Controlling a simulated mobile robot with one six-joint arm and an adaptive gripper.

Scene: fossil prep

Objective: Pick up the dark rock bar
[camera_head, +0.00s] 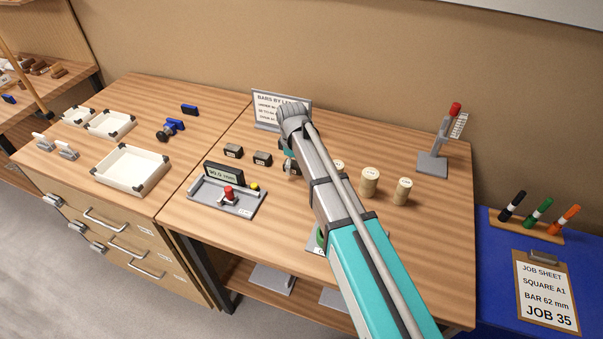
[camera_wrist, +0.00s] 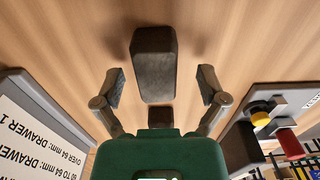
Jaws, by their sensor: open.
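A dark rock bar (camera_wrist: 154,62) shows large in the wrist view, lying on the wooden bench with its long side pointing toward my gripper's body. My gripper (camera_wrist: 162,85) is open, with one finger to the left and one to the right of the bar's near part, apart from it. A second, smaller-looking dark block (camera_wrist: 155,118) shows just above the green gripper body, partly hidden. In the head view two dark blocks (camera_head: 232,151) (camera_head: 262,158) stand left of my gripper (camera_head: 291,168). My arm hides part of the bench there.
A gauge with a display (camera_head: 224,172) and red knob stands in front of the blocks. A white sign (camera_head: 281,108) stands behind. Several pale cylinders (camera_head: 369,182) stand to the right of my arm. White trays (camera_head: 132,170) are on the left bench. A grey stand (camera_head: 433,163) is at right.

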